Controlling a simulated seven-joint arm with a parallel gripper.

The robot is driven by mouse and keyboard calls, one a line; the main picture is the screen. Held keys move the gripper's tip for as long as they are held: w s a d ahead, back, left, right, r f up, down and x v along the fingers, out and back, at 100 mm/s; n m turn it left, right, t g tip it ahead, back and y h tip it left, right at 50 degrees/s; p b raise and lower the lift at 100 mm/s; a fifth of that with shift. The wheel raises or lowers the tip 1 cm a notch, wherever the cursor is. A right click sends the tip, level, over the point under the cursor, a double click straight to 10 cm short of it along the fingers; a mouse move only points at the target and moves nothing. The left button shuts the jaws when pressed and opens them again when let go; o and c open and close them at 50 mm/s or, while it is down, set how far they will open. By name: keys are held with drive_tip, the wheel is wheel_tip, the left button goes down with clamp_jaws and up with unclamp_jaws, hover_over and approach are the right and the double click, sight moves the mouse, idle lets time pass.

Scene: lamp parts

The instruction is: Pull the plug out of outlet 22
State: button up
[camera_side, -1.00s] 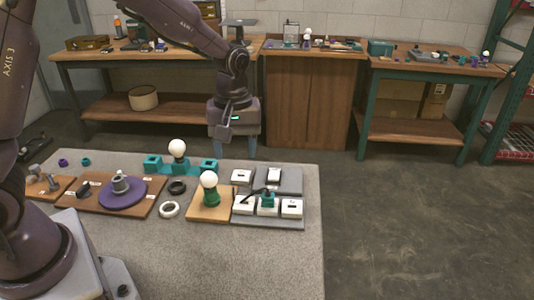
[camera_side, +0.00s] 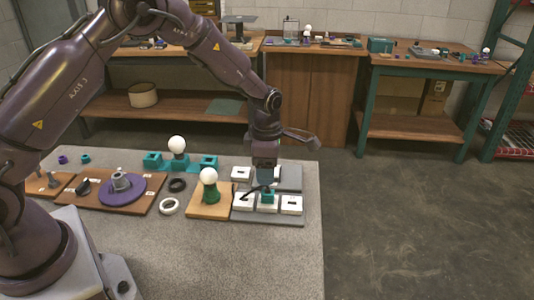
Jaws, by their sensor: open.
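The teal plug (camera_side: 268,196) sits in the middle white outlet (camera_side: 267,208) of the front row. A dark cord runs from the plug to the left. Outlet numbers are too small to read. My gripper (camera_side: 265,180) points down just above and behind the plug, with its jaws open. From this side I cannot tell whether the fingers are around the plug or apart from it. My gripper hides part of the back row of outlets.
White outlets stand on either side of the plug, left (camera_side: 243,204) and right (camera_side: 291,204), on a grey board (camera_side: 268,221). A white bulb (camera_side: 209,176) on a green base stands close on the left. Another bulb (camera_side: 177,143) stands behind. The table's front is clear.

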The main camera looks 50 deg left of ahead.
sight(267, 189)
wheel_tip(267, 189, down, 8)
drive_tip(key=shift+f, duration=0.1)
idle(0.4)
clamp_jaws()
drive_tip(key=shift+r, duration=1)
idle(0.4)
drive_tip(key=shift+r, duration=0.65)
drive_tip(key=shift+r, duration=2)
